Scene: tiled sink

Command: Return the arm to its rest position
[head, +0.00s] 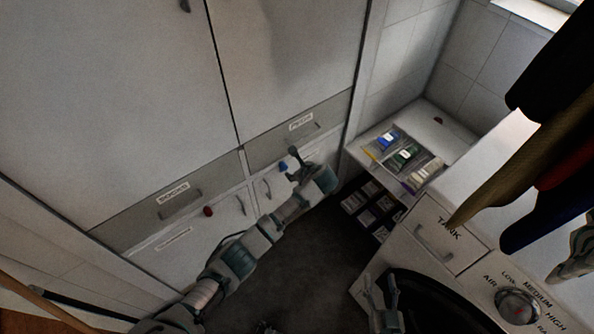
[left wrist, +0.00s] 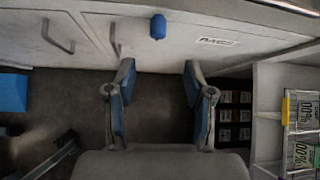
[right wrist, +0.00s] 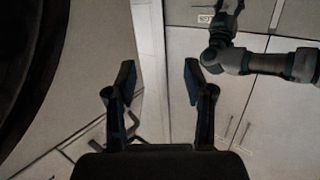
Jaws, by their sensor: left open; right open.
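My left arm reaches from the lower left in the head view, and its gripper (head: 293,165) is in front of the cabinet drawers. In the left wrist view the left gripper (left wrist: 158,72) is open, with nothing between its blue-padded fingers. A small blue knob (left wrist: 158,27) is beyond the fingers, apart from them. My right gripper (head: 382,296) shows at the bottom of the head view, in front of the machine with the dial. In the right wrist view it (right wrist: 160,75) is open and empty. My left arm also crosses the upper right of that view.
White cabinets (head: 110,90) with labelled drawers stand at the left and back. A shelf (head: 440,152) with small packets is at the right. The machine's round dark opening (head: 440,308) is close to my right gripper. Hanging clothes (head: 530,170) fill the upper right. Dark floor lies between.

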